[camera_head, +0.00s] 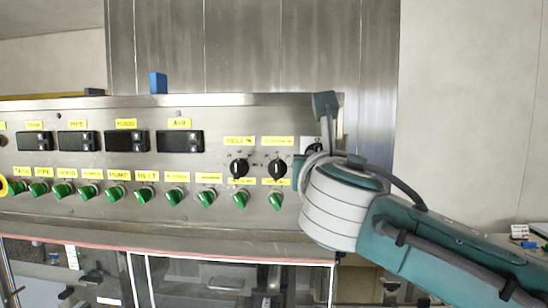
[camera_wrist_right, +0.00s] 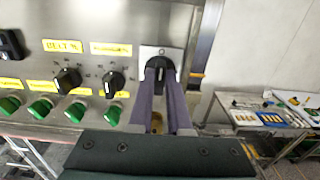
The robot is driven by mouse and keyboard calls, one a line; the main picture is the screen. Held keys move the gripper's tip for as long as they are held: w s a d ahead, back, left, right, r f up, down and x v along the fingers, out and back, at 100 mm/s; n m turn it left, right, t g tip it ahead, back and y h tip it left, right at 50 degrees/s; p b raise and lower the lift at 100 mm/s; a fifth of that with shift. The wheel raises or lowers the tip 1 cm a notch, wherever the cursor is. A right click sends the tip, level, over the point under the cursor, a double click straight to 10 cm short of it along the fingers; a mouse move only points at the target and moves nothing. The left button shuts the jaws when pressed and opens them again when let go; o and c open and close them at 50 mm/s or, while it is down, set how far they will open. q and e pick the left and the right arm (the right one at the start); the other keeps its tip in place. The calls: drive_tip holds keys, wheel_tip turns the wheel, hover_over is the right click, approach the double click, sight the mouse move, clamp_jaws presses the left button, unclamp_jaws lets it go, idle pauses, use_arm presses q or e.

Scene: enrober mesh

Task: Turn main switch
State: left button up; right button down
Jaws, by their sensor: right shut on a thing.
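The main switch (camera_wrist_right: 159,66) is a black rotary knob on a pale square plate (camera_wrist_right: 148,52) at the right end of the steel control panel. In the right wrist view its grip bar stands roughly upright. My right gripper (camera_wrist_right: 161,82) is shut on the knob, with one purple finger on each side of it. In the head view the plate (camera_head: 309,146) shows only in part, and my right wrist hides the knob and fingertips. My left gripper is not in view.
Two black dials (camera_head: 239,168) (camera_head: 277,168) sit just left of the switch, above a row of green knobs (camera_head: 241,200). Black displays (camera_head: 180,141) line the upper panel. A table with trays (camera_wrist_right: 270,118) stands at the right in the wrist view.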

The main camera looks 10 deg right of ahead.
idle(0.5)
drive_tip(key=shift+m, duration=0.3)
drive_tip(key=m+b, duration=0.3)
drive_tip(key=m, duration=0.2)
drive_tip(key=m+b, duration=0.3)
drive_tip(key=m, duration=0.3)
drive_tip(key=m+b, duration=0.3)
drive_tip(key=m, duration=0.3)
drive_tip(key=shift+s+d+f, duration=0.1)
drive_tip(key=shift+d+f, duration=0.1)
drive_tip(key=shift+f, duration=0.05)
drive_tip(key=shift+m, duration=0.3)
drive_tip(key=c, duration=0.9)
unclamp_jaws()
drive_tip(key=shift+o, duration=0.2)
